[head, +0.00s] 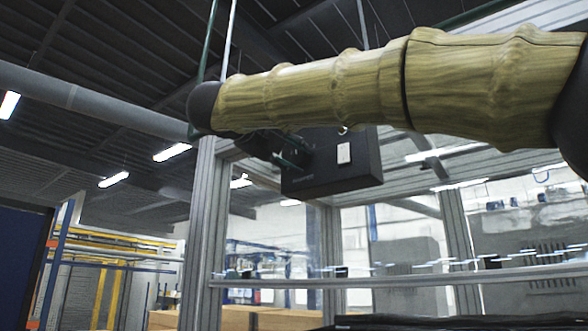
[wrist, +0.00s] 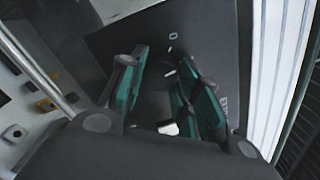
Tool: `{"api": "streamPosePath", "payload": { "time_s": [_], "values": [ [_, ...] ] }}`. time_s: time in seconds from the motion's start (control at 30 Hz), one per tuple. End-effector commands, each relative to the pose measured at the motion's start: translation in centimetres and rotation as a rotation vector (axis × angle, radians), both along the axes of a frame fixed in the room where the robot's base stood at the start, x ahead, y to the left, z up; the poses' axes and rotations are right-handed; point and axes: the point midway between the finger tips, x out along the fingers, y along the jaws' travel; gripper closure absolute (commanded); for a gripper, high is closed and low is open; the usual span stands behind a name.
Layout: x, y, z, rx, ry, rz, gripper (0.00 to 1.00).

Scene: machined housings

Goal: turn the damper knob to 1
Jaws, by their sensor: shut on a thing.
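The black box (head: 335,175) hangs in the upper middle of the head view, and its dark face (wrist: 200,40) fills the upper middle of the wrist view. That face carries a white "0", a short white tick below it, and small lettering to the right that is too small to read. My gripper (head: 292,156) reaches the left part of the box; its teal-padded fingers (wrist: 160,92) show in the wrist view. They are shut on the dark damper knob (wrist: 155,100), mostly hidden between them.
A white rectangular plate (head: 344,153) sits on the box face, right of my gripper. A metal frame post (head: 209,235) stands left of the box, and a horizontal rail (head: 400,282) runs below it. Open room lies under the box.

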Motion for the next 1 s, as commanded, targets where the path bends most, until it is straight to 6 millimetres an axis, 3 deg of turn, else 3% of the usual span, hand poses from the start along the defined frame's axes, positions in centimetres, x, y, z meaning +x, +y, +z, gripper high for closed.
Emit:
{"api": "streamPosePath", "payload": {
  "time_s": [0.3, 0.83, 0.87, 1.0],
  "values": [
    [0.05, -0.04, -0.21, 0.098, -0.069, 0.000, 0.91],
    [0.04, -0.02, -0.04, 0.117, -0.084, 0.000, 0.91],
    [0.04, -0.01, -0.05, 0.117, -0.084, 0.000, 0.66],
    [0.03, -0.02, -0.04, 0.117, -0.084, 0.000, 0.44]
  ]
}}
